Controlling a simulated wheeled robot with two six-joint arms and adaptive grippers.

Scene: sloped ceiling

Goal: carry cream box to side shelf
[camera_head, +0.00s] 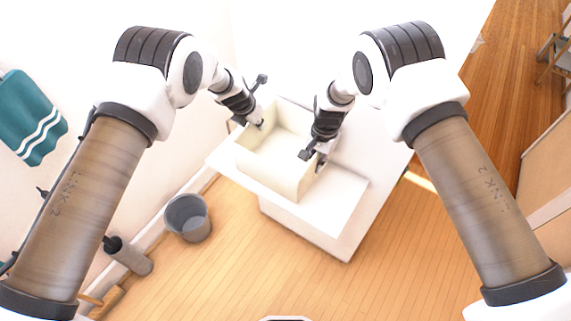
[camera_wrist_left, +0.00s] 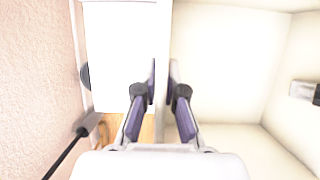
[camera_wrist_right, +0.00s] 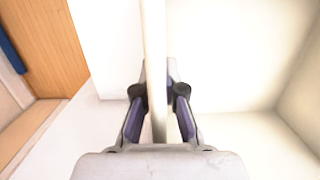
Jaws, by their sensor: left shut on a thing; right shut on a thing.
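The cream box (camera_head: 273,176) is an open-topped, empty box over the white shelf top (camera_head: 340,192) in the head view. I cannot tell whether it rests on the shelf or hangs just above it. My left gripper (camera_head: 260,124) is shut on the box's left wall. In the left wrist view the fingers (camera_wrist_left: 162,85) pinch that wall, with the box inside (camera_wrist_left: 225,70) to the right. My right gripper (camera_head: 315,160) is shut on the opposite wall. In the right wrist view the fingers (camera_wrist_right: 158,85) straddle the wall's rim (camera_wrist_right: 154,40).
A teal striped towel (camera_head: 30,117) hangs at the left. Wooden floor (camera_head: 230,275) is open in front of the shelf. A chair (camera_head: 556,55) stands at the far right.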

